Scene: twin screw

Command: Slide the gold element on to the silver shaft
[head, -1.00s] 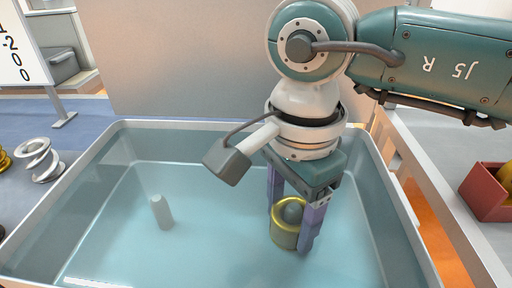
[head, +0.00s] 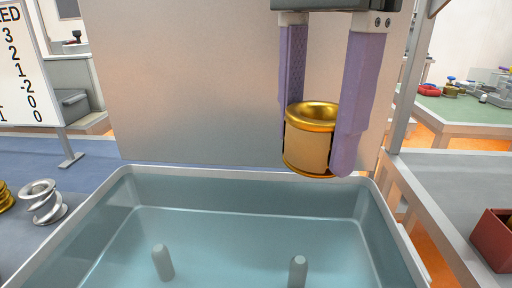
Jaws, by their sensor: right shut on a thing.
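My right gripper (head: 322,140) is shut on the gold element (head: 308,152), a short gold cylinder with a flared rim and a hollow top. It is held upright in the air near the far wall of the blue tray, well above the tray floor. A silver shaft (head: 298,272) stands upright in the tray, below the gold element and apart from it. A second silver shaft (head: 162,262) stands upright to its left, with nothing on it. My left gripper is not in view.
The blue tray (head: 240,176) has raised walls around both shafts. A silver spiral part (head: 43,204) and a gold part (head: 5,197) lie on the table at left. A red box (head: 493,238) sits at right. A beige panel (head: 190,80) stands behind the tray.

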